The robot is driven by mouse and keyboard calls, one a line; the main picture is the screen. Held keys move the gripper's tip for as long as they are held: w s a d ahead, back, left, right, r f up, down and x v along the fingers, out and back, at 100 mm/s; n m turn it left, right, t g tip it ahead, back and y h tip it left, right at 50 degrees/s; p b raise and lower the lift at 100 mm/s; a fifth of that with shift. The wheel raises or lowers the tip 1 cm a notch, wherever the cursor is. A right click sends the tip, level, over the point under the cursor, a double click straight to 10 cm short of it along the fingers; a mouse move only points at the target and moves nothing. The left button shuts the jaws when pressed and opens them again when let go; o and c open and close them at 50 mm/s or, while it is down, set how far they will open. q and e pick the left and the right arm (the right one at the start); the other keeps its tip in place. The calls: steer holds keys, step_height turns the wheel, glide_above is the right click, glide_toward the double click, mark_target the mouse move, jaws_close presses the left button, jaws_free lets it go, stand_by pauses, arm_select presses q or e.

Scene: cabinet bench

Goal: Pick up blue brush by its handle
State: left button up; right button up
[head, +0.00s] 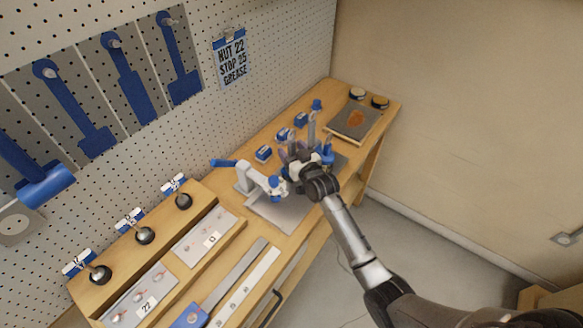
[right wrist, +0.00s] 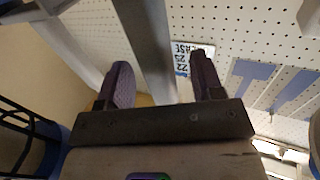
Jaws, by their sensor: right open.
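A blue upright item (head: 328,153) stands close to the right of my right gripper in the head view. It may be the blue brush, but it is small and partly hidden, so I cannot make out bristles or a handle. My right gripper (head: 298,154) is open over the middle of the bench. In the right wrist view its two dark fingers (right wrist: 165,82) are apart. A grey post (right wrist: 146,45) shows in the gap between them; I cannot tell whether it lies within reach of the fingers. My left gripper is not in view.
A white fixture (head: 250,180) with a blue lever stands left of the gripper. A grey post with a blue cap (head: 316,104) and small blue blocks (head: 264,153) stand behind. A tray (head: 336,127) lies at the far right end. The pegboard (head: 270,60) bounds the back.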

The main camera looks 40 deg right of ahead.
steer(key=shift+w, duration=0.15)
steer(key=shift+c, duration=0.2)
jaws_close()
stand_by(0.3)
